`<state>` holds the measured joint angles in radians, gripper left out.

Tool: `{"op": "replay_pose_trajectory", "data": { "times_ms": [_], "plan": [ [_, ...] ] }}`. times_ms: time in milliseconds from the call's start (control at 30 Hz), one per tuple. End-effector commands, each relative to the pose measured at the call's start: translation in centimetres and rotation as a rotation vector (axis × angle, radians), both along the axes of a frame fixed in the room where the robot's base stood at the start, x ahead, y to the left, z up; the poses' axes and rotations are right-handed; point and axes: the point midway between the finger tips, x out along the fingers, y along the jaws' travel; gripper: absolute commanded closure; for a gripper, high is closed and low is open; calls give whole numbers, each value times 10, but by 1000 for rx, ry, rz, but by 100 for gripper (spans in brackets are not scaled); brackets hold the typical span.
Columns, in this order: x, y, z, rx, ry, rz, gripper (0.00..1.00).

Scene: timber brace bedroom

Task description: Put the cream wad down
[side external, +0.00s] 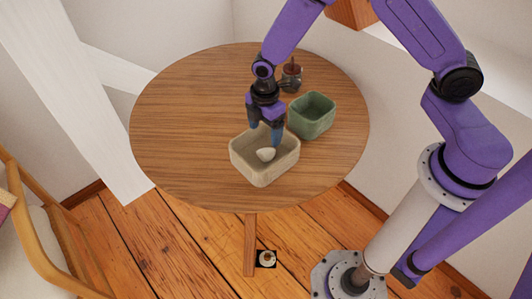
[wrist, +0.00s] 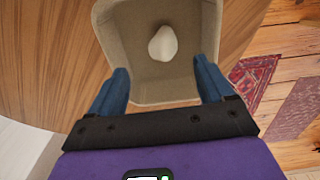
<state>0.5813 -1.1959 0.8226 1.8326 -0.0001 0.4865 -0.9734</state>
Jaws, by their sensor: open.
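The cream wad (side external: 266,155) lies inside the beige bin (side external: 264,178), on its floor. In the wrist view the wad (wrist: 163,44) is a pale rounded lump in the bin (wrist: 120,60), apart from both fingers. My gripper (side external: 265,133) is over the back of the beige bin, pointing down, with blue fingertips. In the wrist view my gripper (wrist: 162,85) has its two blue fingers spread wide, with nothing between them at the tips.
A green bin (side external: 312,117) stands close behind and right of the beige bin. A dark jar (side external: 291,77) stands farther back on the round wooden table (side external: 180,120). The table's left side is clear. A white timber brace (side external: 75,85) rises at the left, and a chair (side external: 40,230) stands below it.

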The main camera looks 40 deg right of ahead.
Motion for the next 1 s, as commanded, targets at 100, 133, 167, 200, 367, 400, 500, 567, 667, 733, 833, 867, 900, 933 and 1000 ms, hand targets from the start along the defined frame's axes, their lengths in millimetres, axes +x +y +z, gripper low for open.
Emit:
{"op": "replay_pose_trajectory", "data": {
  "times_ms": [100, 133, 167, 200, 367, 400, 500, 567, 667, 733, 833, 867, 900, 933, 1000],
  "plan": [
    [-1, 0, -19, -2, 3, 0, 19],
    [-1, 0, -22, -2, 3, 0, 19],
    [0, 0, -25, -1, 2, 0, 19],
    [0, 0, -28, -1, 1, -1, 19],
    [-1, 0, -35, 0, 0, 0, 19],
    [-1, 0, -37, -1, 1, 0, 19],
    [-2, 0, -47, -1, 2, 0, 19],
    [-3, 1, -55, -1, 2, 0, 19],
    [-5, 1, -69, -1, 2, 0, 19],
    [-4, 1, -76, -1, 1, 0, 19],
    [-4, 2, -83, 0, 0, 1, 19],
    [-4, 2, -84, 0, 1, 1, 19],
    [-4, 2, -85, 0, 1, 1, 19],
    [-4, 2, -86, 0, 1, 1, 19],
    [-4, 2, -86, 0, 0, 1, 19]
  ]
}}
